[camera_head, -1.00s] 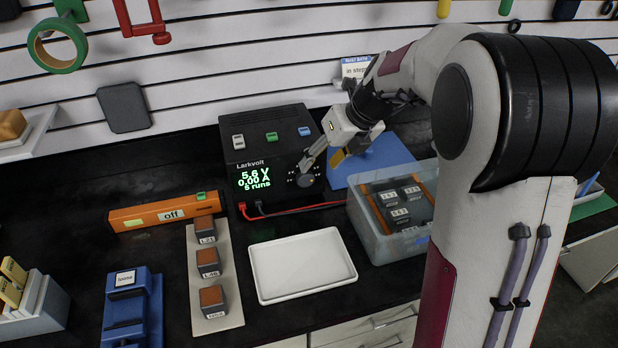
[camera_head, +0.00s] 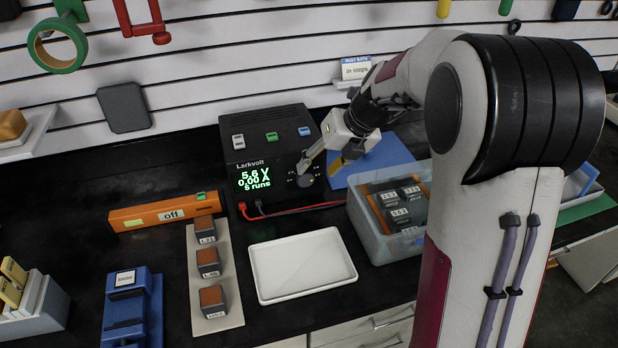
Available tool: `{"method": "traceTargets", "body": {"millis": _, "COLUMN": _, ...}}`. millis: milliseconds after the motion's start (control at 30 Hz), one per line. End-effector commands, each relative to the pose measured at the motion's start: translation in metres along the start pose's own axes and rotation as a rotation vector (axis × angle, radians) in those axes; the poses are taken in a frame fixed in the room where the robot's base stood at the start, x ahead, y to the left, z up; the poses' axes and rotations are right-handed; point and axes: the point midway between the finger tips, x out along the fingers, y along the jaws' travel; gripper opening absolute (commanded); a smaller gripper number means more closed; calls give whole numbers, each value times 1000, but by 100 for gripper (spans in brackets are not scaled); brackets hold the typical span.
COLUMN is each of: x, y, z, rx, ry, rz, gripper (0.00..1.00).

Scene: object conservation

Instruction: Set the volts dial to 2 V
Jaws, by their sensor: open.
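The black Larkvolt power supply (camera_head: 270,155) stands at the back middle of the bench. Its green display (camera_head: 254,178) reads 5.6 V, 0.00 A and 5 runs. The round volts dial (camera_head: 306,181) is on the right of its front face, with small marks around it that are too small to read. My gripper (camera_head: 304,168) is open, with its fingertips just above the dial, near its upper edge. I cannot tell whether they touch it. The dial's pointer is not clear.
Red and black leads run from the supply toward a clear bin (camera_head: 390,230) holding several labelled blocks. A white tray (camera_head: 302,265) lies in front. An orange bar marked off (camera_head: 165,212) and a strip with brown-topped blocks (camera_head: 217,320) lie left. A blue mat (camera_head: 375,160) lies behind the bin.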

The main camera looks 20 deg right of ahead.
Motion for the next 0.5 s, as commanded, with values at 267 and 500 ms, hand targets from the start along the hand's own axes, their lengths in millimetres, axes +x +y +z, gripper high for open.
{"method": "traceTargets", "body": {"millis": 267, "x": 33, "y": 0, "z": -1, "rx": 0, "ry": 3, "rz": 1, "gripper": 46}}
{"method": "traceTargets", "body": {"millis": 500, "x": 56, "y": 0, "z": -1, "rx": 1, "ry": 3, "rz": 1, "gripper": 46}}
